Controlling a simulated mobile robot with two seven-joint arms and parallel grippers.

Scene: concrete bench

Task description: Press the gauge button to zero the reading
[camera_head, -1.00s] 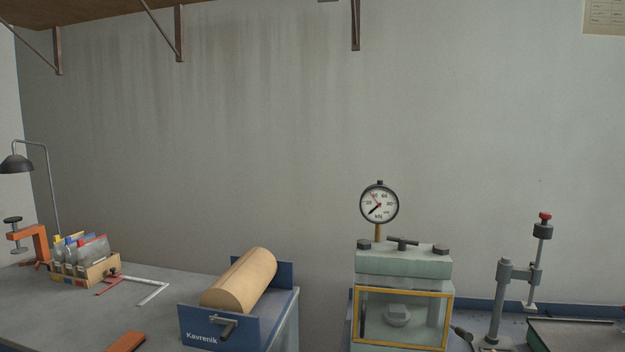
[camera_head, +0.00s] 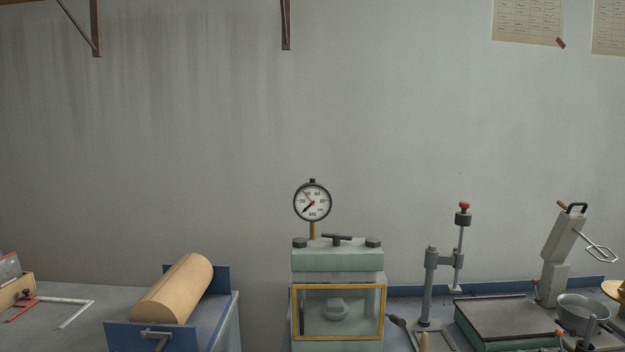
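A round dial gauge (camera_head: 312,201) with a black rim and white face stands on a short brass stem on top of a pale green press (camera_head: 338,260). A small dark knob (camera_head: 312,181) sits on top of the gauge rim. Its black needle points to the lower left, and a red hand points to the upper left. The press has a yellow-framed window (camera_head: 384,312) with a grey block inside. Neither of my grippers shows in the head view.
A blue stand with a tan cylinder (camera_head: 174,290) is at the left. Right of the press are a grey stand with a red-topped plunger (camera_head: 464,207), a green flat plate box (camera_head: 505,318), a mixer (camera_head: 562,250) and a bowl (camera_head: 582,308). The wall behind is bare near the gauge.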

